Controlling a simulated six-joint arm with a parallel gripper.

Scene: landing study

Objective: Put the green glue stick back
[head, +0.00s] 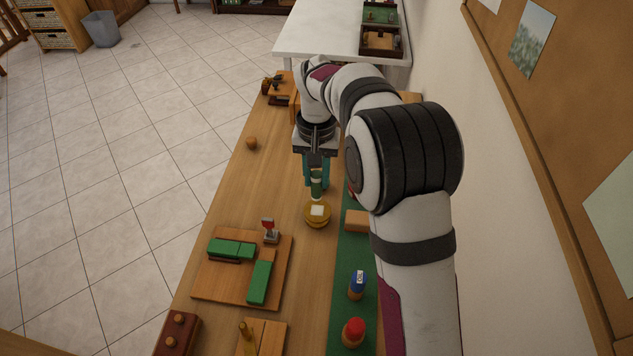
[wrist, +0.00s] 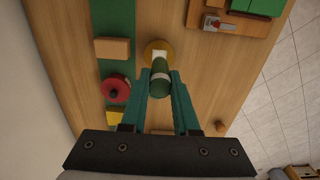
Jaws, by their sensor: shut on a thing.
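The green glue stick (head: 316,184) is held in my gripper (head: 317,182), whose teal fingers are shut on its sides. It hangs roughly upright, and in the wrist view the green glue stick (wrist: 160,82) shows end-on between the fingertips (wrist: 160,84). Just below it in the head view is a round yellow piece (head: 318,218) with a pale square on top; I cannot tell whether they touch. A green strip (head: 343,268) runs along the table's right side. A blue glue stick (head: 356,287) and a red-capped one (head: 353,333) stand on it.
A tan block (head: 356,221) lies on the strip; in the wrist view a red round piece (wrist: 116,89) and a yellow block (wrist: 115,117) are beside it. A wooden board with green blocks (head: 225,281) is at the front left.

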